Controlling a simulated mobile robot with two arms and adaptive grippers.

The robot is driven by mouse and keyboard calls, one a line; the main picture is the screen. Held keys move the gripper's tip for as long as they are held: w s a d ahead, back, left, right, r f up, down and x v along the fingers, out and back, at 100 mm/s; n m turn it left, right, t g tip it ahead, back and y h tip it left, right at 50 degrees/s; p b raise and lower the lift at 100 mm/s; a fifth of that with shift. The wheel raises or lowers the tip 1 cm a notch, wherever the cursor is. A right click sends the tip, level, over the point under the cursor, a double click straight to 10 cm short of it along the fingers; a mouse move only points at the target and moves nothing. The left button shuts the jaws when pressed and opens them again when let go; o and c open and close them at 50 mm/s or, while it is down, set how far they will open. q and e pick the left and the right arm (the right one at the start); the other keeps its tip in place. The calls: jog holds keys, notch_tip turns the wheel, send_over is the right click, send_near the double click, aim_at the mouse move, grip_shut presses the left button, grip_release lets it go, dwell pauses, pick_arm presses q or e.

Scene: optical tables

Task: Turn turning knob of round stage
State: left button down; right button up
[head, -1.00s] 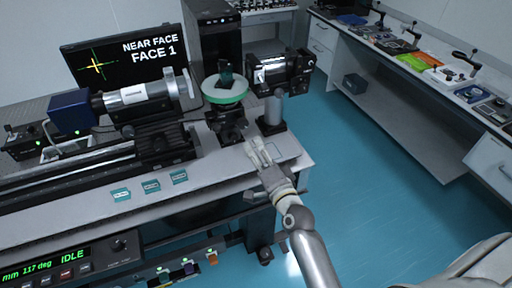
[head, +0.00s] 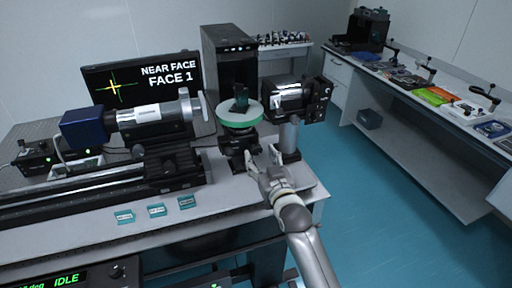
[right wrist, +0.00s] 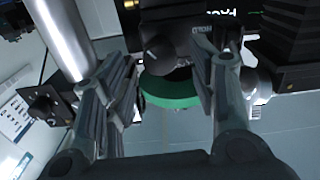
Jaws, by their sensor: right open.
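The round stage (head: 240,115), a pale disc with a green rim, sits on a black mount (head: 238,146) on the bench and bears a small dark green piece. My right gripper (head: 263,158) is open and empty, just in front and to the right of the mount. In the right wrist view, the stage's green rim (right wrist: 172,90) shows between the two fingers (right wrist: 165,85). A dark round knob (right wrist: 159,49) on a black block lies above the rim, between and beyond the fingertips. I cannot tell whether any finger touches it. My left gripper is not in view.
A cylindrical instrument (head: 150,115) on a rail stands left of the stage. A black device on a post (head: 288,135) stands close on its right. A monitor (head: 140,82) reads "NEAR FACE FACE 1". Small teal labelled blocks (head: 156,210) lie near the bench front.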

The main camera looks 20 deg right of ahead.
aim_at(257, 151)
jog(key=shift+w+p, duration=0.3)
jog(key=shift+w, duration=2.05)
jog(key=c, duration=1)
jog(key=shift+m, duration=0.7)
jog(key=shift+c, duration=0.2)
jog(key=o, duration=1)
jog(key=shift+o, duration=0.2)
